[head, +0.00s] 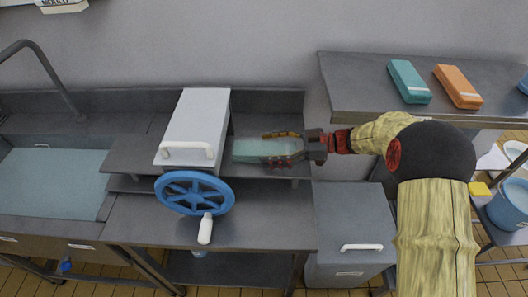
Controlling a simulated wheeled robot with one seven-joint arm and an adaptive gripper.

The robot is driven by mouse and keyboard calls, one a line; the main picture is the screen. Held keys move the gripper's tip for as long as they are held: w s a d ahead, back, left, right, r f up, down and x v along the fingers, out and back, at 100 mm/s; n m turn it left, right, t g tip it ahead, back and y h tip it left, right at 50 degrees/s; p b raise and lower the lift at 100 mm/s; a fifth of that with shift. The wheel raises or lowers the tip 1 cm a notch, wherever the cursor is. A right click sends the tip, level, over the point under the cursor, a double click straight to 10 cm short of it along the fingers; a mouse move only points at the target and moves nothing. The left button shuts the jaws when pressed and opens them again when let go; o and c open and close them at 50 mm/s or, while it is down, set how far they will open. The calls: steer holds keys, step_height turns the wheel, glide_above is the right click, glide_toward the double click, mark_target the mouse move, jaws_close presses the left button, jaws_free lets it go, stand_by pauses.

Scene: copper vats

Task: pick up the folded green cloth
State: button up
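The folded green cloth (251,151) is a flat, pale teal-green piece on the grey metal shelf, just right of the white-topped machine. My gripper (270,148) reaches in from the right. Its two dark fingers are spread apart, one at the far side and one at the near side of the cloth's right end. I cannot tell whether the fingers touch the cloth. The cloth's right end is partly hidden by the gripper.
The machine (198,124) with a blue handwheel (194,192) stands close left of the cloth. A sink (52,183) is at far left. A raised shelf at right holds a teal block (409,82) and an orange block (458,87). A grey cabinet (348,222) stands below.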

steer(key=shift+c, duration=1.1)
steer(key=c, duration=1.1)
steer(key=shift+c, duration=0.9)
steer(key=shift+r, duration=0.1)
